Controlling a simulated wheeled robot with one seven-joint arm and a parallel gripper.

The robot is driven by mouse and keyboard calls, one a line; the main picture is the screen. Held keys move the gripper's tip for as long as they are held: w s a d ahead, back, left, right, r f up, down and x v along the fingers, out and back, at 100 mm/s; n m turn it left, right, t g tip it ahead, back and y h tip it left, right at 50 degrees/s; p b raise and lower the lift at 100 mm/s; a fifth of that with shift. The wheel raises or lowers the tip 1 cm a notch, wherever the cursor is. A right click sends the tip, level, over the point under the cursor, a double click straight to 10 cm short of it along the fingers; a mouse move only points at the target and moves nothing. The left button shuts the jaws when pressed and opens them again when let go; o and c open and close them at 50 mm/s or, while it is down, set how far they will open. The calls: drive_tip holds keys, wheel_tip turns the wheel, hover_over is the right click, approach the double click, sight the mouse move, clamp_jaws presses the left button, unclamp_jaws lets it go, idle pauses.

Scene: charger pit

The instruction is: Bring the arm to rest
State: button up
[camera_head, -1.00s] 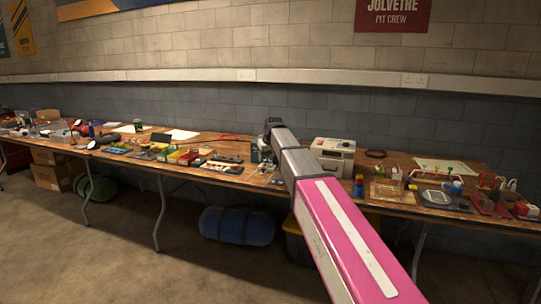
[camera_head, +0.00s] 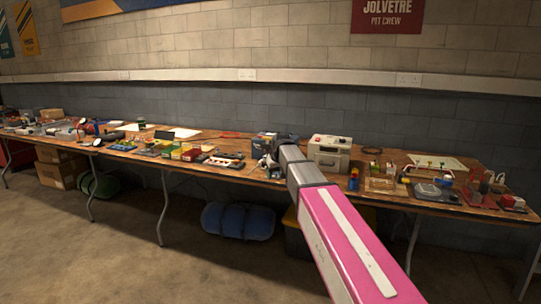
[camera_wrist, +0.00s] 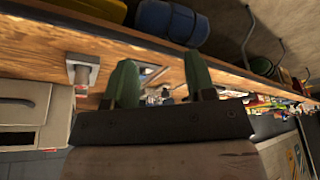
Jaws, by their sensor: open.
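My arm (camera_head: 340,235), pink and grey, reaches from the lower right of the head view to the workbench. Its far end is near the beige box, and the fingertips are hard to make out there. In the wrist view my gripper (camera_wrist: 162,82) shows two green fingers spread apart with nothing held between them. Beyond them lie the wooden bench top and small blurred items. The wrist view is turned over, with the floor at its top.
The long workbench (camera_head: 228,172) carries tools and parts along the wall. A beige box (camera_head: 329,155) stands right of the arm's end, and a dark blue box (camera_head: 264,146) left of it. A blue roll (camera_head: 238,221) lies under the bench. The floor in front is open.

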drive_tip(key=s+d+f+m+g, duration=0.1)
drive_tip(key=s+d+f, duration=0.4)
drive_tip(key=s+f, duration=0.3)
drive_tip(key=s+d+f+m+g+h, duration=0.1)
drive_tip(key=s+d+f, duration=0.5)
drive_tip(key=s, duration=0.6)
drive_tip(key=s+d+f+m+g, duration=0.1)
drive_tip(key=s+d+f+m, duration=0.1)
drive_tip(key=s+d+f, duration=0.3)
drive_tip(key=s+f, duration=0.4)
drive_tip(key=f, duration=0.1)
drive_tip(key=shift+s+d+f, duration=0.35)
drive_tip(key=shift+s, duration=0.05)
